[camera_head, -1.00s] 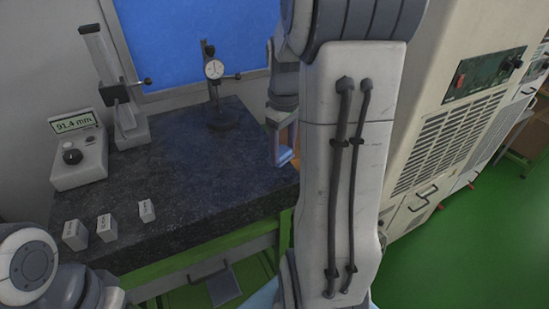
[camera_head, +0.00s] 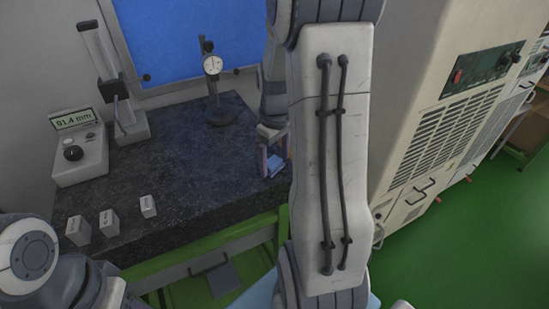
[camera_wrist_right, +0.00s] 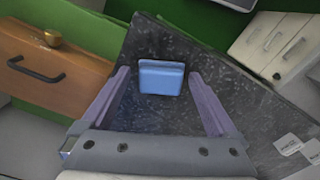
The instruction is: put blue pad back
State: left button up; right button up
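The blue pad (camera_wrist_right: 160,77) shows in the right wrist view as a small blue block over the dark speckled slab. My right gripper (camera_wrist_right: 159,72) is open, with its two purple-grey fingers on either side of the pad. A narrow gap shows between each finger and the pad. In the head view, the pad (camera_head: 275,165) shows near the slab's right side, under my right gripper (camera_head: 273,156), partly hidden by my right arm. My left arm shows at the bottom left of the head view; its gripper is out of view.
The slab (camera_head: 175,185) bears a readout box (camera_head: 80,155), a height stand (camera_head: 128,120), a dial gauge stand (camera_head: 212,90) and three small white blocks (camera_head: 109,222). A wooden box (camera_wrist_right: 55,75) with a handle shows beside the slab. A large cabinet (camera_head: 445,120) stands at right.

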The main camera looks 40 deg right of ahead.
aim_at(275, 162)
jog(key=shift+r, duration=0.2)
notch_tip(275, 162, up, 12)
jog(key=b, duration=0.1)
jog(key=s+a+f+n, duration=0.1)
jog(key=a+f+n, duration=0.2)
jog(key=a, duration=1.5)
jog(key=s+a+f+n, duration=0.1)
jog(key=s+a+f, duration=0.1)
jog(key=s+a, duration=0.4)
jog(key=s+a+f+n+y, duration=0.1)
jog(key=s+a+f, duration=0.2)
jog(key=s+a, duration=0.4)
jog(key=shift+s+f, duration=0.15)
jog(key=shift+s, duration=0.8)
